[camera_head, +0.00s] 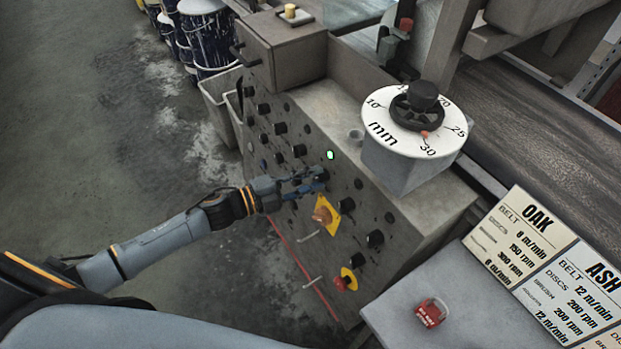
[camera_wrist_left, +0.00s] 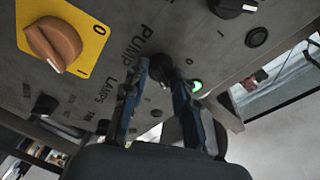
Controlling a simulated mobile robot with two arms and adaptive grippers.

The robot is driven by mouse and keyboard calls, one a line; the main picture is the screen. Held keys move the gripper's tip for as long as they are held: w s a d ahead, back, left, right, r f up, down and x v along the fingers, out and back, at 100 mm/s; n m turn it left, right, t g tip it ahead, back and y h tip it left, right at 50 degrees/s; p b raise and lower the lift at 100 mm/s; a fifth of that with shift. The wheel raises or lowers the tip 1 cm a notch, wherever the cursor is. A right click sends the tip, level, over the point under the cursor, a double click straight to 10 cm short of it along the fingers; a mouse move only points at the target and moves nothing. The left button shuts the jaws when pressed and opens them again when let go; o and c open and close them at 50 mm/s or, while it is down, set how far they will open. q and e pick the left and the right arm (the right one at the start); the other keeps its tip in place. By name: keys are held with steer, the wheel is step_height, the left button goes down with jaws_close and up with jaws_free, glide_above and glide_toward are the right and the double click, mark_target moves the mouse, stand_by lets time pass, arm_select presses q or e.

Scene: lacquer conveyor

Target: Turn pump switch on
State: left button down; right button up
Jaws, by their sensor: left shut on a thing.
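The control panel (camera_head: 300,130) is a grey sloping face with rows of black knobs. My left gripper (camera_head: 318,177) reaches it from the left, just above a yellow plate with an orange switch. In the left wrist view the gripper (camera_wrist_left: 162,72) is shut on a small black knob (camera_wrist_left: 160,66), the pump switch, beside the printed word PUMP; the fingers partly hide it. A lit green lamp (camera_head: 330,155) is near the fingertips and also shows in the left wrist view (camera_wrist_left: 197,85). How far the knob is turned cannot be told.
The orange switch (camera_head: 322,213) and a red button on yellow (camera_head: 347,279) are lower on the panel. A white mm dial (camera_head: 400,137) stands on top.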

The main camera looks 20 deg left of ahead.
arm_select(q)
steer(key=c, duration=1)
jaws_free()
steer(key=shift+c, duration=0.2)
steer(key=v, duration=1.2)
